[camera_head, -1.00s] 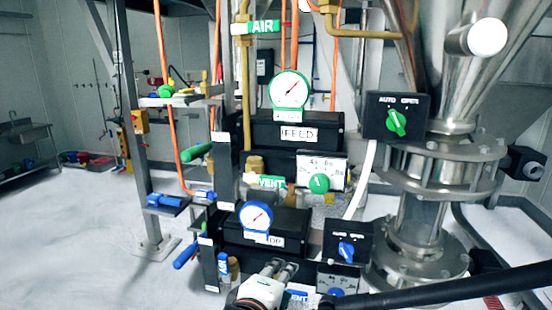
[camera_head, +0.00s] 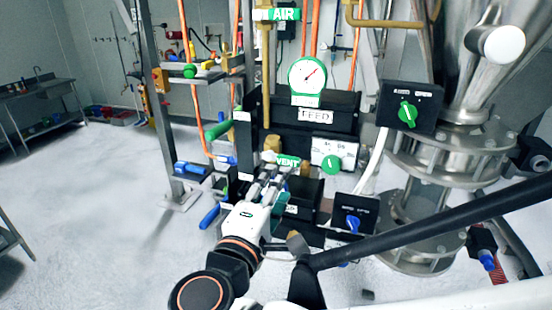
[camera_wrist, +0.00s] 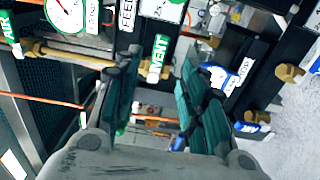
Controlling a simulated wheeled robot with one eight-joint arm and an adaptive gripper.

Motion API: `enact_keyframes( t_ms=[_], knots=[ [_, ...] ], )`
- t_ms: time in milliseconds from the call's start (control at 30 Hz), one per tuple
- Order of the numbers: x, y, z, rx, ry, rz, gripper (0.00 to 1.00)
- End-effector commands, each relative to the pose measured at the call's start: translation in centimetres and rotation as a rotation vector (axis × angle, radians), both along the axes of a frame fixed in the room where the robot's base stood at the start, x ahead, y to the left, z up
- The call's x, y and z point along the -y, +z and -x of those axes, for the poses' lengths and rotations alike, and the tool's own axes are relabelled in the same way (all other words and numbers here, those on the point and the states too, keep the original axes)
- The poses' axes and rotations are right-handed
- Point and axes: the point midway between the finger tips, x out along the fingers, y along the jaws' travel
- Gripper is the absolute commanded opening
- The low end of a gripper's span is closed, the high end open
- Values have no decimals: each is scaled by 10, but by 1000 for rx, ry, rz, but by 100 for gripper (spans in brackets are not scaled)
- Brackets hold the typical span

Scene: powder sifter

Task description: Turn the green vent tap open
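The green VENT label (camera_head: 287,161) is on the middle of the panel beside a brass fitting (camera_head: 272,143). In the wrist view, my gripper (camera_wrist: 160,72) is open, with a clear gap between the dark green finger pads. The VENT label (camera_wrist: 159,50) and brass fitting (camera_wrist: 154,73) show beyond the tips. Part of the tap is hidden by a finger.
The green-rimmed gauge (camera_head: 307,78) and FEED box sit above. A green knob (camera_head: 331,164) and the AUTO/OPEN box (camera_head: 408,107) are to the right. A blue handle (camera_head: 209,216) is lower left. A dark bar (camera_head: 430,227) crosses the lower right. The floor at left is clear.

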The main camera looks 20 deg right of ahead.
Motion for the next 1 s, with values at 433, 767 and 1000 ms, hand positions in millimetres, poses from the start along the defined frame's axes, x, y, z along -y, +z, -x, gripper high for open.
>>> enact_keyframes(
  t_ms=[433,767,1000],
  knots=[
    [37,1,-49,-1,-5,-1,38],
    [51,0,-72,-1,-1,-1,38],
    [51,0,-74,-1,1,-1,38]
  ],
)
